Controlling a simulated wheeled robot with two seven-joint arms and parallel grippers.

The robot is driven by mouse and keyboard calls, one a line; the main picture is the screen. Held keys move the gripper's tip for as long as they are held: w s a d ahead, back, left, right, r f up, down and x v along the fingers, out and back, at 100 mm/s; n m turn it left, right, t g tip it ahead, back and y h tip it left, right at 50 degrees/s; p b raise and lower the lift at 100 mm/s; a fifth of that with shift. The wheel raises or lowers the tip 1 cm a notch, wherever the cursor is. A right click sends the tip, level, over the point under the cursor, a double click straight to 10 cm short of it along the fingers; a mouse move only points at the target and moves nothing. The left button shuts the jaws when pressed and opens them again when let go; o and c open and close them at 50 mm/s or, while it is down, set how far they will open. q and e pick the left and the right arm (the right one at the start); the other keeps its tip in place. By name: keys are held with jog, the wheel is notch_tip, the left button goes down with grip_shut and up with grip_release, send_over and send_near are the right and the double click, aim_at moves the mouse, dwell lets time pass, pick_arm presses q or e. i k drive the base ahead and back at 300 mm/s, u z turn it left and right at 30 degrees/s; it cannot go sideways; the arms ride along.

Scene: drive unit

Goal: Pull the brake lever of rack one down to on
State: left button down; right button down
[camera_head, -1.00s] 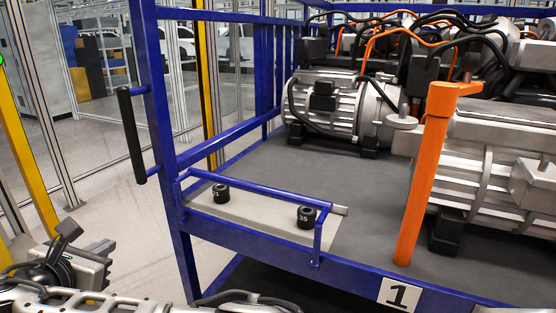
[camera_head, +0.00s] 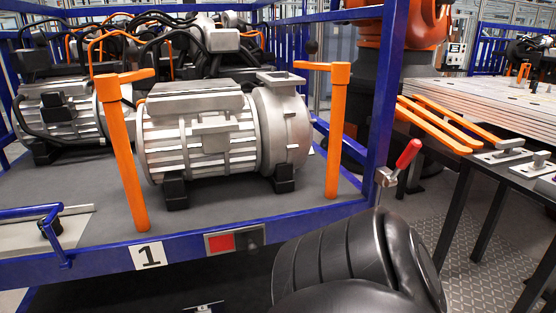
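Rack one is a blue metal frame (camera_head: 100,262) with a white plate (camera_head: 149,255) marked 1 on its front beam. The brake lever (camera_head: 407,155) has a red grip and a metal bracket, on the rack's right front post. Its grip points up and tilts to the right. A panel with a red and a dark field (camera_head: 221,243) sits on the front beam, right of the number plate. Neither gripper shows in this view. A large black rounded part of my own arm fills the lower middle right, below the lever and apart from it in the picture.
A grey drive unit (camera_head: 205,140) stands on the rack's deck between two orange posts (camera_head: 128,160) (camera_head: 336,135). To the right is a table with a stack of pale plates (camera_head: 480,90) and orange bars (camera_head: 440,125). Patterned metal floor (camera_head: 450,215) shows between the rack and table.

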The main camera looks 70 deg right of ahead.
aim_at(415, 146)
jog(key=u, duration=1.9)
jog(key=k, duration=2.9)
jog(key=u, duration=0.55)
jog(key=k, duration=0.4)
jog(key=z, duration=1.25)
